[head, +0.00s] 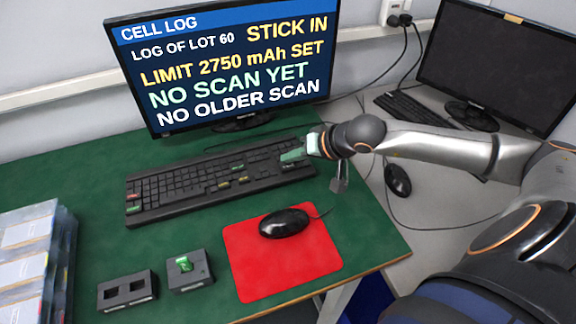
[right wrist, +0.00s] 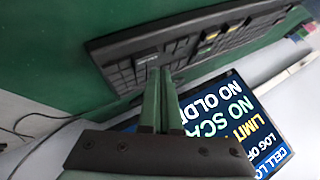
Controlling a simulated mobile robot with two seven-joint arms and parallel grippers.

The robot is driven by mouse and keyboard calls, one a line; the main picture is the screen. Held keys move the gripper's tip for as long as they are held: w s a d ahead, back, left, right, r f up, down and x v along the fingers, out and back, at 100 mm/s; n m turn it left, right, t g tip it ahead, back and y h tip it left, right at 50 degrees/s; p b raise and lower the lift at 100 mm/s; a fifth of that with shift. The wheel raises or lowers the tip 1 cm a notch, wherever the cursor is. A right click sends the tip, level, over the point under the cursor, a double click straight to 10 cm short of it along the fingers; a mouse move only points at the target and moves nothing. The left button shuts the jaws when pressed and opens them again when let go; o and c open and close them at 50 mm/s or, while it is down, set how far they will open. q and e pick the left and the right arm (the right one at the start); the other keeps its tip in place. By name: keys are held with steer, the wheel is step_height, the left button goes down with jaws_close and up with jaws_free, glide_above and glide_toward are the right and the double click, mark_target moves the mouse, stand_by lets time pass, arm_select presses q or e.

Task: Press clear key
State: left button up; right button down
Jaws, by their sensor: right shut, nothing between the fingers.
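The black keyboard (head: 190,182) lies on the green desk below the monitor, and it also shows in the right wrist view (right wrist: 185,45). It has a red key (head: 133,210) at its left end and yellow keys (head: 223,185) along its front. The lettering is too small to tell which key is clear. My right gripper (head: 288,156) is shut and empty at the keyboard's right end. In the right wrist view its green fingertips (right wrist: 159,72) are over the right-end keys; I cannot tell whether they touch. My left gripper is not in view.
The monitor (head: 225,65) reads "NO SCAN YET" and "STICK IN". A mouse (head: 284,223) lies on a red mat (head: 250,275). Stacked packs (head: 30,260) stand at left.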

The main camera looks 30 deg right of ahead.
stand_by(0.5)
stand_by(0.9)
steer(key=shift+f, duration=0.1)
steer(key=shift+f+b, duration=0.35)
steer(key=shift+b, duration=0.45)
steer(key=shift+f+b, duration=0.4)
steer(key=shift+b, duration=0.2)
stand_by(0.4)
stand_by(0.4)
steer(key=shift+r+p, duration=0.3)
steer(key=shift+r, duration=0.55)
